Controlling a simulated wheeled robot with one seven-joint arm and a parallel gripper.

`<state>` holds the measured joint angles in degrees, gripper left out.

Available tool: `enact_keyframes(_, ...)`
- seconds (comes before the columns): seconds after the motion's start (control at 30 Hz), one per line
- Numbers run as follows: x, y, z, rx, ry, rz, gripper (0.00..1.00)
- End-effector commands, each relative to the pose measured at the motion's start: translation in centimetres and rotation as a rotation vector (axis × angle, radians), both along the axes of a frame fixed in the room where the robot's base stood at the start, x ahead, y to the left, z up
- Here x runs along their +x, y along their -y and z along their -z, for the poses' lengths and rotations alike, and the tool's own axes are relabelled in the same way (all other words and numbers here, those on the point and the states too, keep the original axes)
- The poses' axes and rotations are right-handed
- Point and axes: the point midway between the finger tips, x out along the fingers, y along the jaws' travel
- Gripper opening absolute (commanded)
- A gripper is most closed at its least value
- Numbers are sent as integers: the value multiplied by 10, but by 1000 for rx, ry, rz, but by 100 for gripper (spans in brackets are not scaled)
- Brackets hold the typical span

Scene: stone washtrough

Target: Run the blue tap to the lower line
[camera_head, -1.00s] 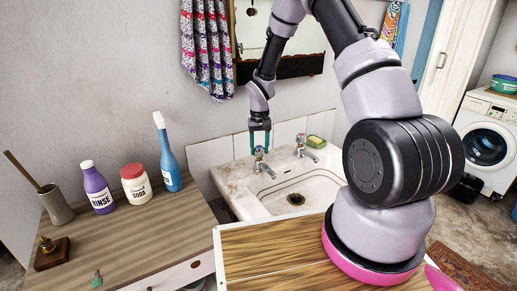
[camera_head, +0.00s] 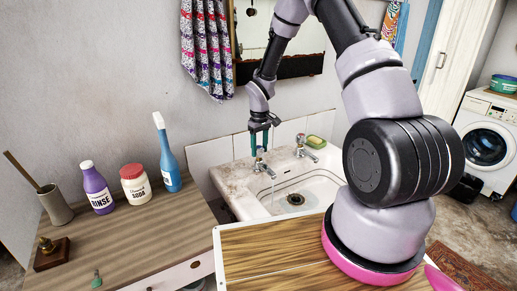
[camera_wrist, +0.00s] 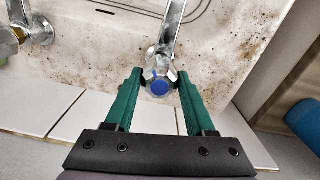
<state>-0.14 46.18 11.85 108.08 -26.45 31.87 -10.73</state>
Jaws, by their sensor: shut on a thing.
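The blue tap (camera_head: 261,162) stands at the back left of the stone basin (camera_head: 232,181). In the wrist view, its blue-capped handle (camera_wrist: 160,87) sits between the green fingers of my gripper (camera_wrist: 159,78). The gripper is shut on this handle from above; it also shows in the head view (camera_head: 261,150). Dark lines (camera_wrist: 138,14) run along the basin's inner wall in the wrist view. The water level is too small to tell.
A wooden board (camera_head: 262,250) lies in front.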

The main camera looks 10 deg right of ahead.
Motion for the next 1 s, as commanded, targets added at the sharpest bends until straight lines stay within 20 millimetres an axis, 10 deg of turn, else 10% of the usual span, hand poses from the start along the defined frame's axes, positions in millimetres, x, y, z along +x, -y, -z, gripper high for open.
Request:
enact_keyframes(0.37,-1,-3,0,4,-2,-10,0)
enact_keyframes(0.4,-1,-4,0,4,-2,-10,62)
enact_keyframes(0.47,-1,-4,0,4,-2,-10,85)
enact_keyframes(1.0,1,-1,-27,1,4,-5,85)
